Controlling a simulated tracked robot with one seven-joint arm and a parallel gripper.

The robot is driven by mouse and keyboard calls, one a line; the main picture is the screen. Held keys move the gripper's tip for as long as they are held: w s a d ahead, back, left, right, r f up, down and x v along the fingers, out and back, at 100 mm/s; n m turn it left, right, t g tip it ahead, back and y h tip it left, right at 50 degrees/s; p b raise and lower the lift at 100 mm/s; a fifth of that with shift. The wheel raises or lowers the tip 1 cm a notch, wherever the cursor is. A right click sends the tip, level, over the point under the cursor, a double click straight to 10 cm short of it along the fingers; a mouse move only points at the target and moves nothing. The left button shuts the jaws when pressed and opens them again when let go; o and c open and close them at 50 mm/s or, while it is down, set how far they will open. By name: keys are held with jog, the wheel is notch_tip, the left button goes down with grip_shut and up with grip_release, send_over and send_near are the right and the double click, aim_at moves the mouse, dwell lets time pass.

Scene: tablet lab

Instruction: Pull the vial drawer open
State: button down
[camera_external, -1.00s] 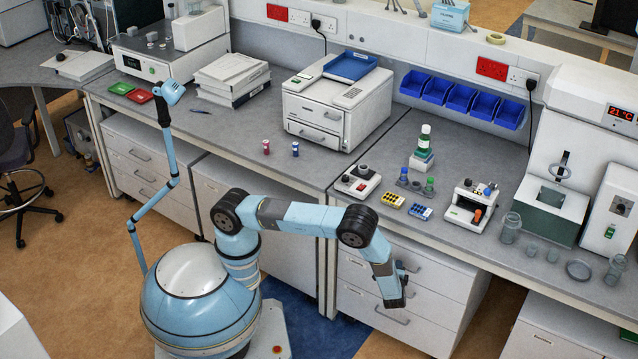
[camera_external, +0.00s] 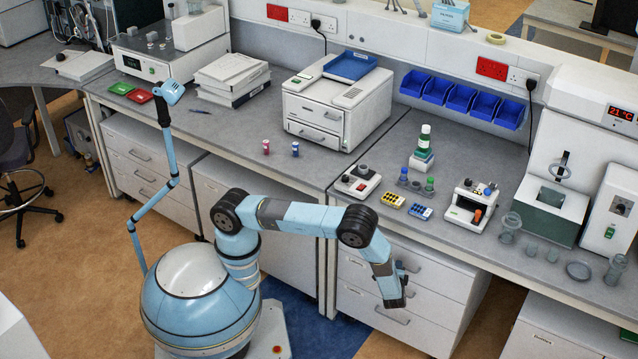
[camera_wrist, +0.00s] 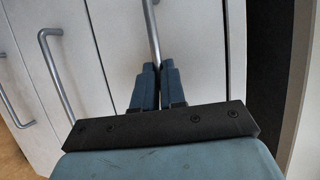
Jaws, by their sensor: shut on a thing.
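A white drawer unit (camera_external: 440,312) stands under the right part of the bench, with grey bar handles. My gripper (camera_wrist: 157,75) is shut on one bar handle (camera_wrist: 152,30), with the bar running between its fingers. That handle is on the white drawer front (camera_wrist: 205,50) at one end of the row, apparently the top drawer. In the external view my wrist (camera_external: 390,285) hangs in front of this unit and hides part of its fronts. No label shows which drawer is the vial drawer. I cannot tell whether the held drawer stands out from its frame.
Other drawer handles (camera_wrist: 62,75) lie to the left in the wrist view. The bench top (camera_external: 345,222) above holds a control box (camera_external: 358,182), a yellow vial rack (camera_external: 392,200) and a blue rack (camera_external: 420,212). Brown floor (camera_external: 495,325) is open right of the unit.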

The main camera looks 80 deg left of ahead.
jog(key=shift+s+f, duration=0.1)
jog(key=shift+f, duration=0.1)
jog(key=s+d, duration=2)
jog(key=shift+s, duration=0.15)
jog(key=c, duration=1.2)
grip_release()
jog(key=shift+d+r, duration=0.1)
jog(key=shift+d, duration=0.1)
jog(key=v, duration=1.3)
jog(key=shift+d, duration=0.25)
